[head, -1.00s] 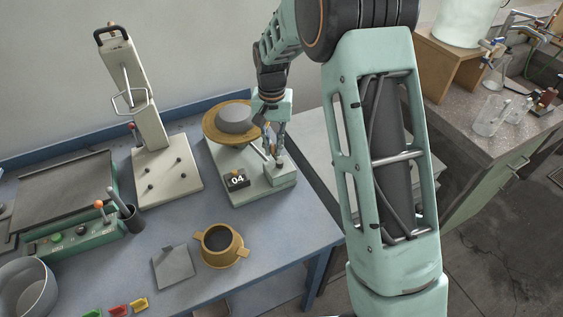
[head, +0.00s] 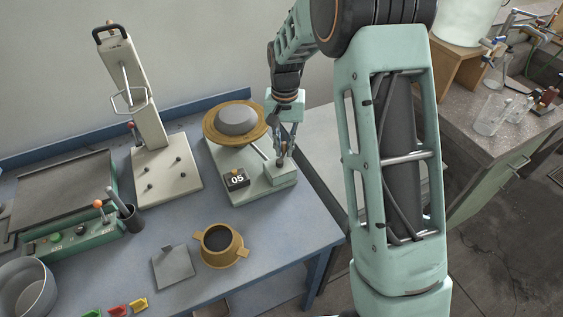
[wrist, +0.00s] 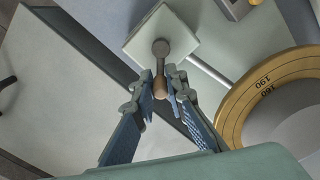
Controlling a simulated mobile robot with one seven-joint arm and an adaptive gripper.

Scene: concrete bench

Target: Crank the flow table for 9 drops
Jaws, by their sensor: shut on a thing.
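The flow table (head: 262,186) stands on the right end of the blue bench, with a round brass disc (head: 209,132) on top and a grey mound (head: 237,121) on the disc. Its counter (head: 237,178) reads 05. My gripper (head: 283,160) is at the crank on the table's right side. In the wrist view my gripper (wrist: 163,90) is shut on the crank handle (wrist: 160,86), a small brown knob at the end of a grey arm. The disc also shows at the right of the wrist view (wrist: 244,100), with marks 160 and 190.
A brass mould (head: 238,252) and a grey plate (head: 172,268) lie in front of the flow table. A tall beige stand (head: 165,175) is to its left.

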